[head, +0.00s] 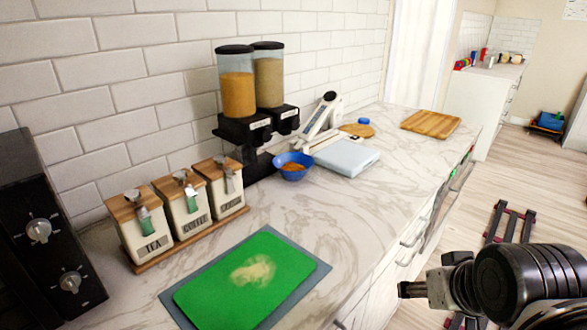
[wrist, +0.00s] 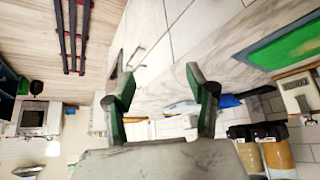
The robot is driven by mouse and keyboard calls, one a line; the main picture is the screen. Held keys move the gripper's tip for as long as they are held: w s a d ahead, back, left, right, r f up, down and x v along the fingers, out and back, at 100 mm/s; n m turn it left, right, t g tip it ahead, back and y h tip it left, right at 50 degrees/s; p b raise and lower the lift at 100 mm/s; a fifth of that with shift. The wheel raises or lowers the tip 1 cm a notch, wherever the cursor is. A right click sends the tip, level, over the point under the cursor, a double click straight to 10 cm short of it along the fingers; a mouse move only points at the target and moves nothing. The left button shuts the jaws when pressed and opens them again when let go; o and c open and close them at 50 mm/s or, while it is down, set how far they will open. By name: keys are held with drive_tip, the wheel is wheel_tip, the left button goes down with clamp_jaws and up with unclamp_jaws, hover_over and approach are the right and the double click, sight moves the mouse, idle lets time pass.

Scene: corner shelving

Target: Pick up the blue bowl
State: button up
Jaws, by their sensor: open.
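The blue bowl (head: 293,174) stands upright on the marble counter, in front of the two dispensers, with brown food in it. In the wrist view a patch of blue that looks like the bowl (wrist: 229,101) shows just right of the right finger, partly hidden. My gripper (wrist: 158,82) is open and empty, with its two green-and-black fingers spread apart. In the head view my gripper is at the lower right, beyond the counter's front edge, well apart from the bowl. Its fingers are hard to make out there.
Two dispensers (head: 252,88) stand behind the bowl against the tiled wall. A pale blue-topped scale-like device (head: 347,158) is close to its right. Several labelled canisters (head: 186,212) stand left, and a green cutting board (head: 235,290) lies in front. The counter right of the board is clear.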

drive_tip(key=shift+c, duration=0.6)
drive_tip(key=c, duration=0.6)
drive_tip(key=shift+o, duration=0.2)
